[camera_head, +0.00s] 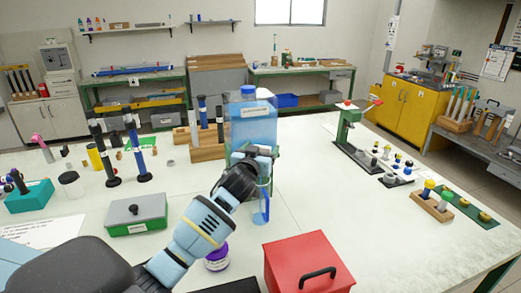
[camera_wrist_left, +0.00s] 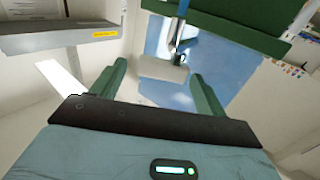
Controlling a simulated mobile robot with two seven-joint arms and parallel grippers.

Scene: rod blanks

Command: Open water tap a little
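A clear water tank (camera_head: 252,122) with blue water and a blue cap stands on a green stand on the white table in the head view. My left gripper (camera_head: 262,153) is at the front of the stand and hides the tap area there. In the left wrist view my left gripper (camera_wrist_left: 158,88) has its two green fingers apart. A pale block (camera_wrist_left: 163,69), which looks like the tap's handle, lies between and just beyond the fingertips, with no clear contact. A blue tube-like piece (camera_head: 261,208) hangs or stands below the gripper. My right gripper is not in view.
A red box (camera_head: 308,265) with a black handle is in front, right of my left arm. A purple-lidded jar (camera_head: 217,258) is beside the forearm. A grey-green box (camera_head: 136,214) and rod stands are on the left.

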